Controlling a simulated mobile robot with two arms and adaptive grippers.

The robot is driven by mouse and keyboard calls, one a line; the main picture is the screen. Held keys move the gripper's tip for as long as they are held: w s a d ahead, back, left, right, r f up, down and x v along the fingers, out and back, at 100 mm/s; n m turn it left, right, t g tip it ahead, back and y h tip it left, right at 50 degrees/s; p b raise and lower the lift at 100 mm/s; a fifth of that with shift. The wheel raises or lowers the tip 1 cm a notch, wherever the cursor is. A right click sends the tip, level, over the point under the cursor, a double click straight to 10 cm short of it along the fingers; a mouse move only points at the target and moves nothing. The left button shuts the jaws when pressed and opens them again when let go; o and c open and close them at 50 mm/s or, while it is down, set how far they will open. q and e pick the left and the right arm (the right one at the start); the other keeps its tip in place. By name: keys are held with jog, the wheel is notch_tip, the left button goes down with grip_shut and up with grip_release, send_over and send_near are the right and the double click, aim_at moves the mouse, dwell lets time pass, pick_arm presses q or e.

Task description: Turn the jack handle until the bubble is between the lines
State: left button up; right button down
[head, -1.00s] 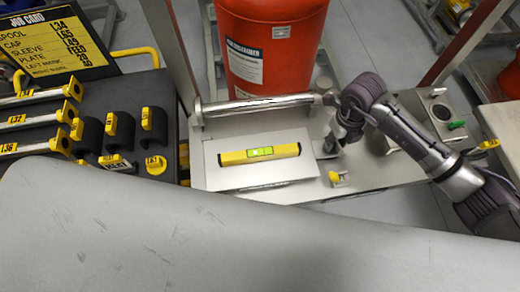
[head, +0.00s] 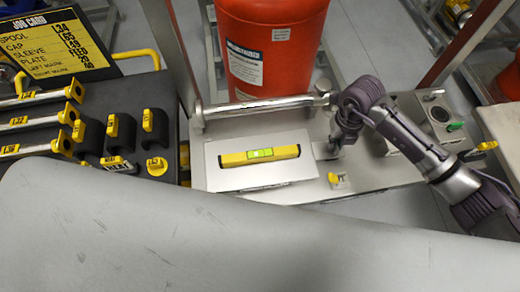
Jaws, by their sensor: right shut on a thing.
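A yellow spirit level (head: 232,159) lies on a pale metal plate (head: 245,178). Its green vial (head: 260,153) faces up; the bubble is too small to place surely against the lines. My right gripper (head: 338,144) reaches down just right of the plate and is shut on the jack handle (head: 325,152), which is mostly hidden by the gripper and wrist. My left gripper is not in view.
A shiny roller (head: 258,107) runs behind the plate, with a red cylinder (head: 270,40) beyond it. A black board with labelled parts (head: 85,115) stands at left. A large grey surface (head: 230,240) fills the foreground. A yellow knob (head: 333,178) sits near the gripper.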

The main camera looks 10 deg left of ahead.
jog(key=shift+m+p, duration=0.35)
jog(key=shift+m, duration=0.45)
jog(key=shift+f+m, duration=0.1)
jog(key=shift+m, duration=0.8)
jog(key=shift+s, duration=0.1)
jog(key=shift+m+p, duration=0.6)
jog(key=shift+m, duration=1.1)
